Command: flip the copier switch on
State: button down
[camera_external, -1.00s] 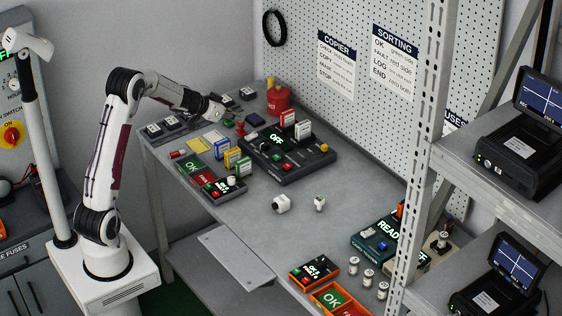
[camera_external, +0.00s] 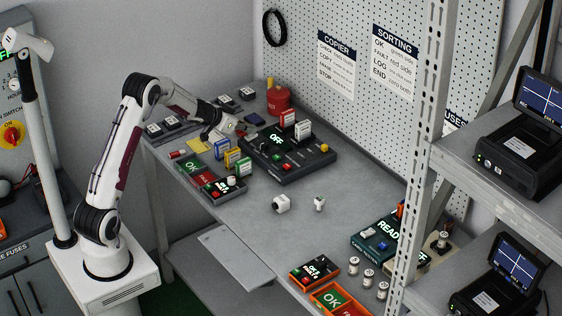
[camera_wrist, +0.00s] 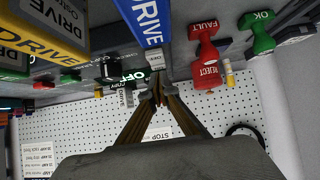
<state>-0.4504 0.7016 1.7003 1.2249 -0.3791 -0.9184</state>
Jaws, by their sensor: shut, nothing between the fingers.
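The copier (camera_external: 290,172) is a dark box on the bench below the pegboard. Its display reads OFF in green, and it has small red and green buttons, a yellow knob and upright cards. In the wrist view, seen upside down, the green OFF display (camera_wrist: 133,77) is just left of my fingertips. A small light block lettered OFF (camera_wrist: 155,60) is right in front of the fingertips; I cannot tell whether they touch it. My gripper (camera_external: 240,129) is at the copier's left end, and its closed fingers (camera_wrist: 158,92) are empty in the wrist view.
Blue and yellow DRIVE boxes (camera_wrist: 143,20) are close around the fingers. Red stamps (camera_wrist: 207,70) and a green stamp (camera_wrist: 258,35) stand to the right in the wrist view. A red canister (camera_external: 278,100) is behind my gripper. The bench middle (camera_external: 300,225) is mostly clear.

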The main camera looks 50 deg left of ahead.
jog(key=shift+f, duration=0.3)
jog(key=shift+w+f, duration=0.25)
jog(key=shift+f, duration=0.05)
jog(key=shift+w+r, duration=0.1)
jog(key=shift+w, duration=0.05)
dwell(0.4)
jog(key=shift+w+r, duration=0.25)
jog(key=shift+w, duration=0.1)
jog(key=shift+w+f, duration=0.25)
jog(key=shift+w, duration=0.2)
jog(key=shift+s+r, duration=0.1)
jog(key=shift+s, duration=0.05)
